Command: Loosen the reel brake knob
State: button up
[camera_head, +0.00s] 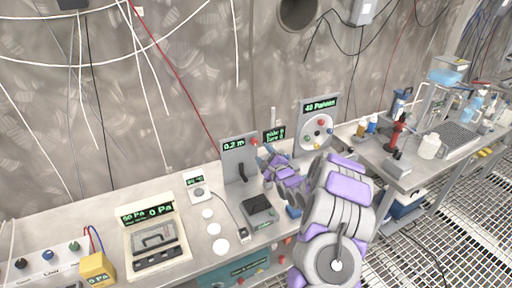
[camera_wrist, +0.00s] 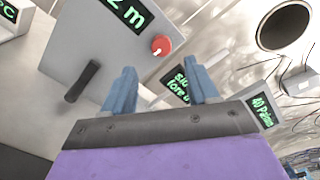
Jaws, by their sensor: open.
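A small round red knob (camera_wrist: 161,45), likely the reel brake knob, sits on the upper right of a grey panel (camera_wrist: 75,40) with a green "m" readout. In the head view the red knob (camera_head: 255,141) is at the top right of the panel (camera_head: 231,165) reading 0.2 m. My gripper (camera_wrist: 162,80) is open and empty. In the wrist view the knob appears between and beyond its two blue fingertips, with no contact visible. In the head view my gripper (camera_head: 269,156) is just right of the panel, partly hidden by my purple-and-grey arm.
A black crank-like handle (camera_wrist: 82,82) sticks out of the panel, left of the fingers. A small display (camera_wrist: 178,86) and a panel reading 40 (camera_head: 318,122) stand to the right. A dark box (camera_head: 260,211) lies on the bench before the panel. A wall cable hangs above.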

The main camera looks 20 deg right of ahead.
aim_at(255, 143)
jog(key=w+b, duration=0.1)
jog(key=w, duration=0.6)
jog(key=shift+w+a, duration=0.15)
jog(key=shift+w, duration=0.05)
jog(key=shift+c, duration=0.4)
jog(key=c, duration=1)
jog(key=shift+o, duration=0.2)
